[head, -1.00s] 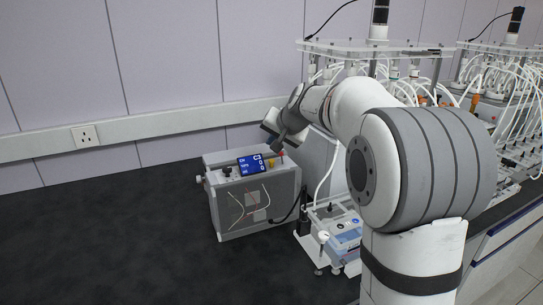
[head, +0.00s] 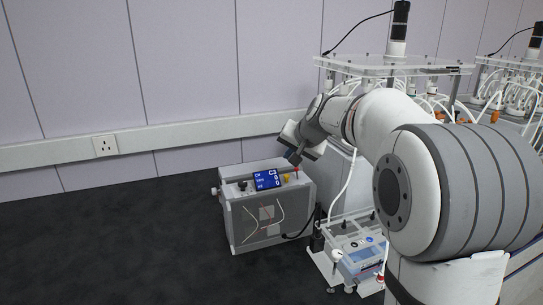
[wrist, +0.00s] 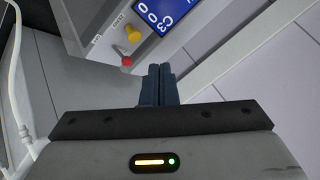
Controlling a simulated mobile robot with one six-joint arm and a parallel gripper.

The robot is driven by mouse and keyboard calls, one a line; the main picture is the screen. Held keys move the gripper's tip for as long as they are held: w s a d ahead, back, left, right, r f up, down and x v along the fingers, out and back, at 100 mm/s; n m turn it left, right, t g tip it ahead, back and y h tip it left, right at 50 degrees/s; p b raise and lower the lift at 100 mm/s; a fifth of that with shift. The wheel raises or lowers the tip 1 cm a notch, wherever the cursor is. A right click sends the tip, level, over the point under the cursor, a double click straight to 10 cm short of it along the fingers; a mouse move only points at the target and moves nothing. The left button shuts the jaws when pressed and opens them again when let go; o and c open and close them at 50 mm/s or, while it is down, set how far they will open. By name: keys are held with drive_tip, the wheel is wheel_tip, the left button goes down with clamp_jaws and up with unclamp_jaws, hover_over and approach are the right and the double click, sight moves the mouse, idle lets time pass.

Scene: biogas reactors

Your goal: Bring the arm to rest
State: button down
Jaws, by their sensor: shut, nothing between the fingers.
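My arm reaches across the right half of the head view. My gripper (head: 294,157) hangs at its end, just above the right end of a grey control box (head: 262,215). In the wrist view my gripper (wrist: 158,70) shows dark fingers pressed together with nothing between them. The box's blue display (wrist: 176,12), yellow knob (wrist: 132,33) and red-tipped switch (wrist: 127,61) lie just beyond the fingers, apart from them as far as I can tell.
A small white device (head: 357,250) stands right of the box. Reactors with many tubes (head: 440,100) stand at the back right. A wall rail with a socket (head: 105,146) runs behind. The dark bench top (head: 110,245) at left is clear.

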drive_tip(key=s+d+f+n+g+h, duration=0.1)
drive_tip(key=s+f, duration=0.3)
drive_tip(key=s, duration=0.8)
drive_tip(key=s+d+f+n+g+h, duration=0.1)
drive_tip(key=s+f, duration=0.3)
drive_tip(key=s, duration=0.8)
drive_tip(key=s+d+f+n+g+h+p, duration=0.1)
drive_tip(key=s+d+f+n+g, duration=0.1)
drive_tip(key=s, duration=1)
wheel_tip(320, 180, down, 2)
drive_tip(key=shift+s+f+g, duration=0.2)
drive_tip(key=shift+f+g, duration=0.05)
drive_tip(key=shift+g, duration=0.55)
